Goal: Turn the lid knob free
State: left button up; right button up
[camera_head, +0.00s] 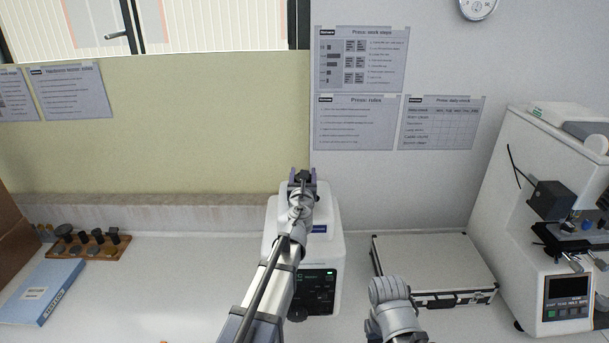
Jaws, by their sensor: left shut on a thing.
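The white press (329,250) stands on the bench in the middle, with a dark control panel on its front. My left arm reaches up across it and hides much of its body and top. My left gripper (303,176) is at the top of the press, its two fingers shut on a small dark piece, which I take to be the lid knob (303,175). Most of the knob and the lid beneath it are hidden by the fingers and wrist. Part of my right arm shows at the lower right of the press; its fingers do not show.
A silver case (435,262) lies right of the press, close to my right arm. A white hardness tester (525,190) stands at the far right. A wooden holder (88,246) with dark pieces and a blue book (42,292) lie at left.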

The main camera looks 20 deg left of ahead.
pick_arm(q)
jog(key=shift+a+n+y, duration=0.1)
jog(key=shift+n+y, duration=0.4)
jog(key=shift+y, duration=0.2)
jog(key=o, duration=1.4)
jog(key=shift+v, duration=3.9)
jog(key=shift+r, duration=0.1)
